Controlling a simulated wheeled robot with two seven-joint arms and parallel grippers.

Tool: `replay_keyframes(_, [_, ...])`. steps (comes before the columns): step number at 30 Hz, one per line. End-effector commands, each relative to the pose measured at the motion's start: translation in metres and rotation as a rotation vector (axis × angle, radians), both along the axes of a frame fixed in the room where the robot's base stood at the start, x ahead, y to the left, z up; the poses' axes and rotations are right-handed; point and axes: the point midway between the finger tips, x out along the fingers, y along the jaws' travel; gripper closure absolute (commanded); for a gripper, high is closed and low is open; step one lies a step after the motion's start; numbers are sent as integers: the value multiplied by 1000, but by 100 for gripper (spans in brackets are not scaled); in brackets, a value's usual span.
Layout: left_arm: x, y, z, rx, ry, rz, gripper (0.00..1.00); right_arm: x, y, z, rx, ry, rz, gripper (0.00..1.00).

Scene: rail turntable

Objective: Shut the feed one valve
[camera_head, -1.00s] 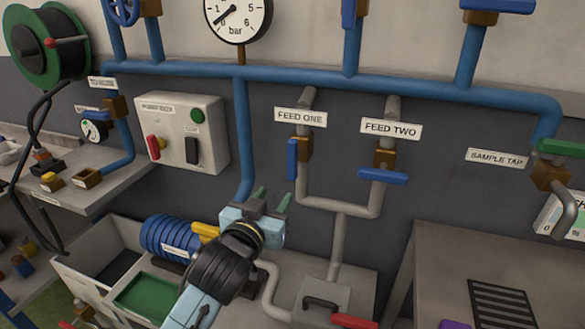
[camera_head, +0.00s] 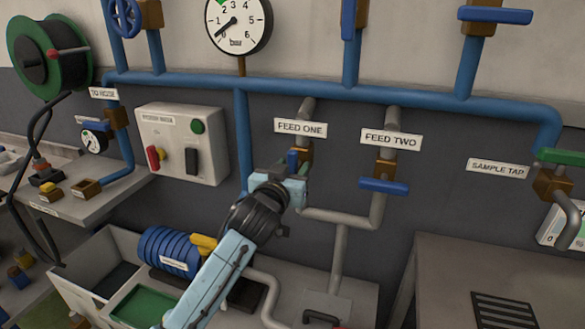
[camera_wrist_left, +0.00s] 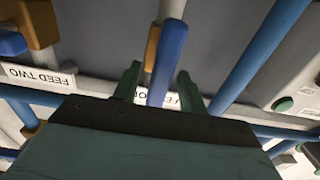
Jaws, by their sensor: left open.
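The feed one valve sits under the "FEED ONE" label (camera_head: 300,128). Its brass body (camera_head: 305,149) shows, and its blue lever (camera_head: 292,157) is mostly hidden behind my left gripper (camera_head: 297,165) in the head view. In the left wrist view the lever (camera_wrist_left: 171,50) runs lengthwise between the two green fingers of my left gripper (camera_wrist_left: 160,84). The fingers are apart, one on each side of the lever; whether either touches it I cannot tell. My right gripper is not in view.
The feed two valve (camera_head: 384,187) is close to the right, its blue lever crosswise to its pipe. Grey pipes (camera_head: 340,225) run below both valves. A control box (camera_head: 185,143) is on the wall to the left. A grey bench (camera_head: 440,275) stands at the right.

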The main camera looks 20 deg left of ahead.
Motion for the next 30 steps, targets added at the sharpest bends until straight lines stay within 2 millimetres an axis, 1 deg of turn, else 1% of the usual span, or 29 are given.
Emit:
replay_keyframes(4, [7,0,0,-1,1,0,58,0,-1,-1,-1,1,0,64])
replay_keyframes(12, [8,0,0,-1,1,0,58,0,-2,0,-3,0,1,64])
replay_keyframes(13, [8,0,0,-1,1,0,60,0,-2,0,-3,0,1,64])
replay_keyframes(22, [8,0,0,0,1,0,99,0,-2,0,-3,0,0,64])
replay_keyframes(23, [8,0,0,0,1,0,100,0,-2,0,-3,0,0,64])
replay_keyframes(30, [8,0,0,20,0,0,100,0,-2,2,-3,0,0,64])
